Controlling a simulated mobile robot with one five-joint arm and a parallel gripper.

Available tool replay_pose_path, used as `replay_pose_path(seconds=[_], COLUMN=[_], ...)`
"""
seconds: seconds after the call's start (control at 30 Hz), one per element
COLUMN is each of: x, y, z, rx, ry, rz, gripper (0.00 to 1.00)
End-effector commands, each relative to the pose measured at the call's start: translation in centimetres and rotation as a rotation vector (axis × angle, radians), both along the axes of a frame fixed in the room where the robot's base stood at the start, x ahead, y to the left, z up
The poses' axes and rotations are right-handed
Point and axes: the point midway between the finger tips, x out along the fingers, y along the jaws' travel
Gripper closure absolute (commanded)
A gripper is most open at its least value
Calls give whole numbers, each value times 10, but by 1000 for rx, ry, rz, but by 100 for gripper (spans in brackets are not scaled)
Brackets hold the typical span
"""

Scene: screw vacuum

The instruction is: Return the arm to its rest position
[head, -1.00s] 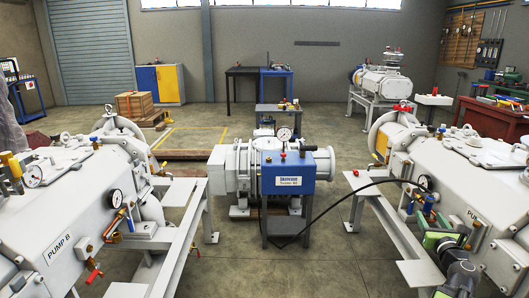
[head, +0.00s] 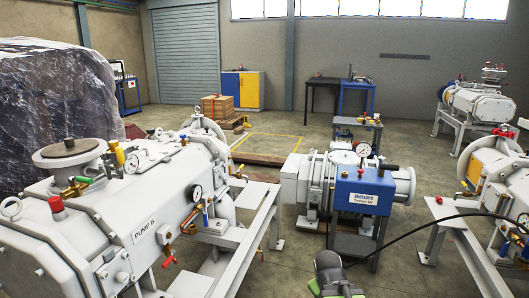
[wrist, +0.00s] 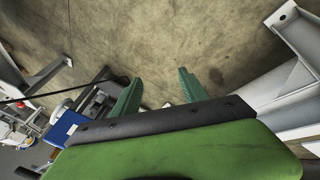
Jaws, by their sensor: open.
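My gripper (wrist: 159,76) has its two green fingers spread apart in the wrist view, with only bare concrete floor (wrist: 165,40) between and beyond them. It holds nothing. In the head view, the dark end of my arm (head: 332,272) shows at the bottom edge, right of centre, with a bit of green beside it. The fingers cannot be made out there, and the rest of the arm is out of frame.
Pump B (head: 120,225) on its grey frame fills the left. The blue-fronted tester (head: 362,198) stands ahead, and another pump (head: 495,175) is at right with a black hose (head: 440,222). A wrapped bulk (head: 60,110) stands behind pump B. Floor shows between the frames.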

Motion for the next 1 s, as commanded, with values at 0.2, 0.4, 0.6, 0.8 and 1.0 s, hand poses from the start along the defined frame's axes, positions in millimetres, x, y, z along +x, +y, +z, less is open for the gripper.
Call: replay_pose_path(seconds=[0.2, 0.4, 0.6, 0.8, 1.0], x=[-87, -94, -94, -93, -93], y=[40, 40, 40, 40, 40], z=[-22, 35, 100, 195, 286], rx=[256, 262, 261, 260, 259], ry=[343, 361, 359, 358, 358], rz=[-376, -462, -460, -459, -457], gripper=[49, 49, 49, 49, 49])
